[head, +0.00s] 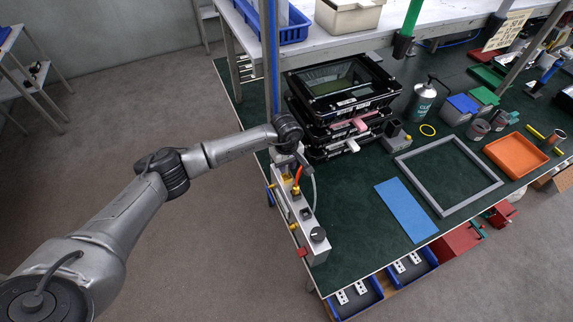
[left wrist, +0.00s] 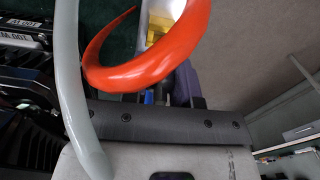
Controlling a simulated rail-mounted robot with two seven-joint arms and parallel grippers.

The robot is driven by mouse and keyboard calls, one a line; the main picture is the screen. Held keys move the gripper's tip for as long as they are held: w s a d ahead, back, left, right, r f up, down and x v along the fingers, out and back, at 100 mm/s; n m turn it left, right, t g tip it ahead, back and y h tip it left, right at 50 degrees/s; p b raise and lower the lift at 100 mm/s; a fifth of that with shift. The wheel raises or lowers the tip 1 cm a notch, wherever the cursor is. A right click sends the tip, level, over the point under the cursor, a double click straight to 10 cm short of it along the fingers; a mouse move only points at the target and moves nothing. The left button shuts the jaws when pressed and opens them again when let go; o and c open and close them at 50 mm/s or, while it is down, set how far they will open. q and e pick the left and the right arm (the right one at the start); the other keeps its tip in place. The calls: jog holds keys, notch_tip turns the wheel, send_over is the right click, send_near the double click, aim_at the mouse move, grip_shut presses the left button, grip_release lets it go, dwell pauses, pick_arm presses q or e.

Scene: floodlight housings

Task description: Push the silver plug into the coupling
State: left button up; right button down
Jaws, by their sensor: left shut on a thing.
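My left gripper (head: 294,166) is over the grey valve unit at the left edge of the green bench. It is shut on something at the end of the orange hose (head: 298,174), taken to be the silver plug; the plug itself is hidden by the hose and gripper. In the left wrist view the orange hose (left wrist: 150,72) loops across in front of the fingers. A yellow coupling (head: 295,190) stands on the valve unit just below the gripper; yellow also shows in the left wrist view (left wrist: 154,36). I cannot tell whether plug and coupling touch. My right gripper is out of view.
The valve unit (head: 307,228) has a black knob (head: 318,234) and a red part on its side. A pale hose (left wrist: 80,90) runs close to the wrist camera. Stacked black housings (head: 343,100) stand close behind to the right.

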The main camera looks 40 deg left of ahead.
aim_at(287, 171)
pick_arm(q)
jog(key=shift+f, duration=0.2)
dwell(0.5)
jog(key=shift+f+b, duration=0.6)
jog(key=shift+b, duration=0.1)
jog(key=shift+f+b, duration=0.5)
dwell(0.4)
jog(key=shift+f+b, duration=0.3)
jog(key=shift+f, duration=0.1)
dwell(0.3)
dwell(0.8)
dwell(0.5)
jog(key=o, duration=0.5)
jog(key=shift+c, duration=0.2)
jog(key=shift+o, duration=0.5)
jog(key=shift+o, duration=0.6)
